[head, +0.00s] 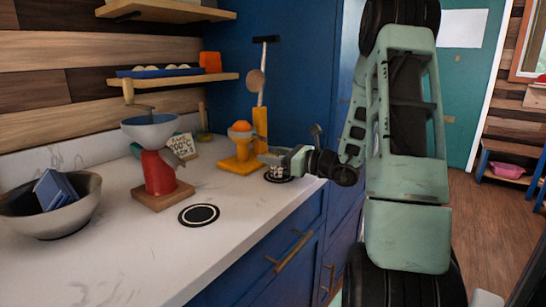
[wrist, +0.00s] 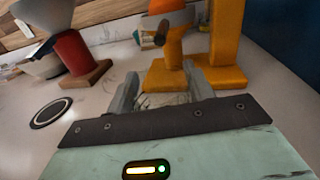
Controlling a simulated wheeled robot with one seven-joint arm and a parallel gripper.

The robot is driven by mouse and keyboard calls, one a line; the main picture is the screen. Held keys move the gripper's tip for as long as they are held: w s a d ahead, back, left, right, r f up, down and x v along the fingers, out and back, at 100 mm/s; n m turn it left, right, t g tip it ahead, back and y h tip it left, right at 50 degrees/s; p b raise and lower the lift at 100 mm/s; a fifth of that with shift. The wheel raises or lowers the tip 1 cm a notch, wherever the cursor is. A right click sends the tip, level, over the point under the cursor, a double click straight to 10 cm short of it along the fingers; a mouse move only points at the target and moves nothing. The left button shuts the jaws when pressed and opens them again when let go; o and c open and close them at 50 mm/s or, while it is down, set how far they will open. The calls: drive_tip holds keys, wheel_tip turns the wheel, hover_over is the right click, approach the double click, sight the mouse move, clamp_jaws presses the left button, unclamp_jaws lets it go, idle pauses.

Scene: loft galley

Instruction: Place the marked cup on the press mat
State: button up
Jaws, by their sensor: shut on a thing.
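My gripper (head: 276,161) is at the right end of the counter, beside the yellow-orange press (head: 240,158). In the wrist view its two fingers (wrist: 163,95) are closed on a pale cup with dark lines (wrist: 163,100), mostly hidden behind the gripper's dark bar. In the head view a small part of the cup (head: 276,171) shows below the fingers. A dark round mat (head: 279,179) shows just under it, by the press. I cannot tell whether the cup touches this mat. A second black mat with a white ring (head: 199,215) lies bare nearer the front, also in the wrist view (wrist: 49,112).
A red grinder (head: 158,172) on a wooden base stands left of the press. A grey bowl (head: 70,221) holding a blue box (head: 54,190) is at the far left. A handwritten sign (head: 184,146) stands behind. The front of the white counter (head: 135,260) is clear.

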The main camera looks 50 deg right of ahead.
drive_tip(key=shift+f, duration=0.1)
drive_tip(key=o, duration=1)
drive_tip(key=shift+c, duration=0.2)
drive_tip(key=shift+s+r, duration=0.1)
drive_tip(key=shift+r, duration=0.1)
drive_tip(key=v, duration=1.2)
drive_tip(key=shift+f, duration=0.1)
